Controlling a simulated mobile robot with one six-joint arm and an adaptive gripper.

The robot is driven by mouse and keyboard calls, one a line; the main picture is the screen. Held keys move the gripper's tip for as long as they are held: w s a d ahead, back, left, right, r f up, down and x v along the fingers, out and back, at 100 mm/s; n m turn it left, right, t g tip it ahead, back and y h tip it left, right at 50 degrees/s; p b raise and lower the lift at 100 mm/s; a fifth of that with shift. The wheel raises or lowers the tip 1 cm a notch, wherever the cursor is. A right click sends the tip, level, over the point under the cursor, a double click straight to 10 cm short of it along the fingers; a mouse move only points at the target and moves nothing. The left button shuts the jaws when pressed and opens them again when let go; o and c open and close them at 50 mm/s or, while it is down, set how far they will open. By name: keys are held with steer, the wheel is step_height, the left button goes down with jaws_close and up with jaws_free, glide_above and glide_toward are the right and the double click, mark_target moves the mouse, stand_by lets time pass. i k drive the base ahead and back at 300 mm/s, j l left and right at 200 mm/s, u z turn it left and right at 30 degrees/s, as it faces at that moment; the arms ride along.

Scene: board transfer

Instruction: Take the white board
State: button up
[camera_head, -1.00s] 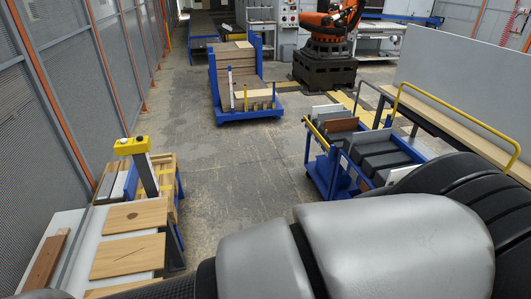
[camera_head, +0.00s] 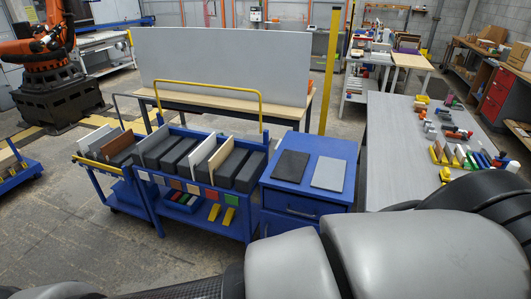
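A light grey, nearly white board (camera_head: 328,174) lies flat on the blue cabinet (camera_head: 335,146), right of a black board (camera_head: 290,166). Which of these the task means, I cannot tell. My arm fills the bottom of the picture. My gripper is not in view.
A grey table (camera_head: 395,135) with several small coloured items is at the right. A large grey panel (camera_head: 220,65) and a yellow post (camera_head: 330,70) stand behind the cart. An orange robot arm (camera_head: 38,45) stands at the far left. Open floor lies at lower left.

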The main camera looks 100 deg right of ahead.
mark_target(201, 152)
steer(key=z, duration=2.75)
steer(key=i+l+u, duration=0.1)
steer(key=i+u, duration=0.2)
steer(key=i, duration=0.3)
steer(key=i+l+u, duration=0.25)
steer(key=i, duration=0.35)
steer(key=i+l+u, duration=0.3)
steer(key=i, duration=0.3)
steer(key=i+l+u, duration=0.25)
steer(key=i+l, duration=0.25)
steer(key=l, duration=0.1)
